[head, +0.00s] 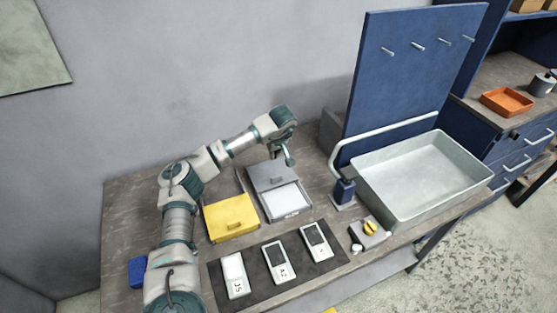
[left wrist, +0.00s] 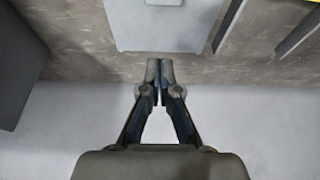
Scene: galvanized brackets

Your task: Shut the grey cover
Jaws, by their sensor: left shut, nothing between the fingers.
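The grey cover (head: 268,174) sits over the back part of a grey box on the table, with a small handle on top. In front of it the box is open and shows a pale inside (head: 286,199). My left gripper (head: 290,160) is shut and empty, by the back right of the grey cover. In the left wrist view the closed fingertips (left wrist: 160,65) point at the back edge of the grey cover (left wrist: 165,28), a little apart from it. My right gripper is not in view.
A yellow-covered box (head: 230,217) stands left of the grey box. Several labelled devices lie on a black mat (head: 258,290) in front. A blue clamp-like stand (head: 344,192) and a large grey tray (head: 398,213) are to the right. The wall (left wrist: 60,140) is close behind.

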